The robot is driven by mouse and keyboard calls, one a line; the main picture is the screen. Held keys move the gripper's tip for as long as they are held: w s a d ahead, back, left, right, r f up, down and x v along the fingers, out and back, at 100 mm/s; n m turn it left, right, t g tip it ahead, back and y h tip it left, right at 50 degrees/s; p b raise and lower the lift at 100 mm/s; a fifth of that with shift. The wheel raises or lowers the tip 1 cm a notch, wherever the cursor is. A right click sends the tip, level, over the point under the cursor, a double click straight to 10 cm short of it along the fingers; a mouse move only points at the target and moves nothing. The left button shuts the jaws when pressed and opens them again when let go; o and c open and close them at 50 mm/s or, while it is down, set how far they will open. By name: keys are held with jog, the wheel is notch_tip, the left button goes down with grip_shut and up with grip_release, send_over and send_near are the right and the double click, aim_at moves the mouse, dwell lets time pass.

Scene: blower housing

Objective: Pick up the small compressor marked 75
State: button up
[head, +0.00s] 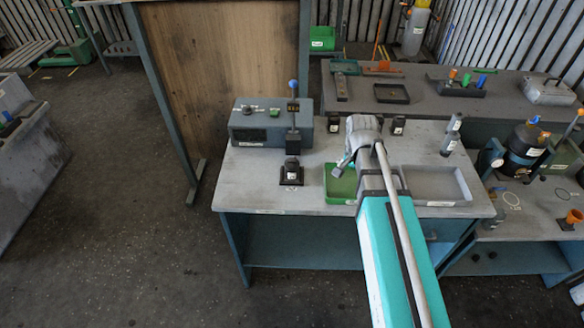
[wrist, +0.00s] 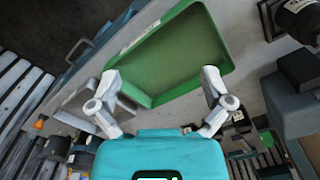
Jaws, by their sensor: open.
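My gripper (wrist: 161,82) is open and empty, its two fingers spread over the green tray (wrist: 178,98) in the wrist view. In the head view my gripper (head: 342,169) is above that green tray (head: 333,198), partly hidden by my arm. Small dark parts with white labels stand at the back of the bench, one (head: 333,122) beside the grey machine and one (head: 398,125) right of my wrist. Another dark part (head: 291,169) sits on a black base under the machine's lever; it also shows in the wrist view (wrist: 297,20). I cannot read a 75 on any of them.
A grey machine (head: 265,124) with a blue-knobbed lever stands at the bench's back left. A grey tray (head: 437,184) lies right of my arm. A labelled cylinder (head: 451,135) stands at the back right. The bench's front left is clear.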

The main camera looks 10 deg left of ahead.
aim_at(292, 160)
jog(key=w+a+r+m+p, duration=0.1)
jog(key=w+a+m, duration=0.4)
jog(key=a, duration=0.4)
jog(key=w+a+r+m+p, duration=0.2)
jog(key=w+a+m, duration=0.4)
jog(key=a, duration=0.4)
jog(key=shift+a+r, duration=0.2)
jog(key=shift+r, duration=0.05)
notch_tip(292, 160, down, 9)
jog(key=b, duration=0.8)
jog(key=shift+r, duration=0.2)
jog(key=shift+f+b, duration=0.1)
jog(key=shift+b, duration=0.2)
jog(key=shift+w+a+f+b, duration=0.15)
jog(key=shift+f+b, duration=2.35)
